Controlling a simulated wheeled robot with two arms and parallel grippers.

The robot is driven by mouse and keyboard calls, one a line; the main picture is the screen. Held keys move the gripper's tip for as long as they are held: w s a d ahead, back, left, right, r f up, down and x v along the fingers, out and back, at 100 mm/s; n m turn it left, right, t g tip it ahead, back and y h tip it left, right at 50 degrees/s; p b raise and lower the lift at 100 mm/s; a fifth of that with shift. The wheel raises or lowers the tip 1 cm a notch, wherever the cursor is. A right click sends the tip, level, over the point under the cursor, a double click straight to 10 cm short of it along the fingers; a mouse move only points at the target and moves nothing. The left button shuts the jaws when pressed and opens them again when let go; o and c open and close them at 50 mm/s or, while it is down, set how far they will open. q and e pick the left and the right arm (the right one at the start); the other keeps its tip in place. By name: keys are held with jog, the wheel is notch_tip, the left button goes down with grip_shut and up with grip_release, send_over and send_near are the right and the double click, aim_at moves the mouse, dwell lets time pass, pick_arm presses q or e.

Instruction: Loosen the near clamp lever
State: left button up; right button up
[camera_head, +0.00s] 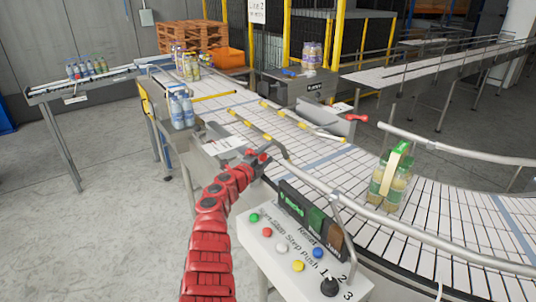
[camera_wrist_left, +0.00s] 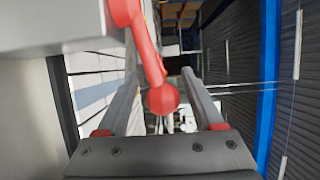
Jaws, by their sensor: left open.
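The near clamp lever is red with a round knob. In the left wrist view the lever (camera_wrist_left: 150,50) hangs down from a pale block, its knob (camera_wrist_left: 163,99) in the gap between my fingers. My left gripper (camera_wrist_left: 164,78) is open, with a grey finger on each side of the lever; I cannot tell whether either touches it. In the head view my red left arm reaches up to the near conveyor side, and the gripper (camera_head: 262,157) is small there, partly hiding the lever. A second red lever (camera_head: 357,117) sits on the far side. My right gripper is not in view.
A control box (camera_head: 300,262) with coloured buttons and a black knob stands right of my arm. A curved metal rail (camera_head: 335,195) runs beside it. A bottle pack (camera_head: 391,180) is on the conveyor at right; more bottles (camera_head: 182,110) stand behind the gripper. Open floor lies left.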

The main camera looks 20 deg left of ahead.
pick_arm(q)
jog(key=shift+w+d+r, duration=0.15)
jog(key=shift+w, duration=0.1)
grip_shut()
dwell(0.3)
dwell(1.0)
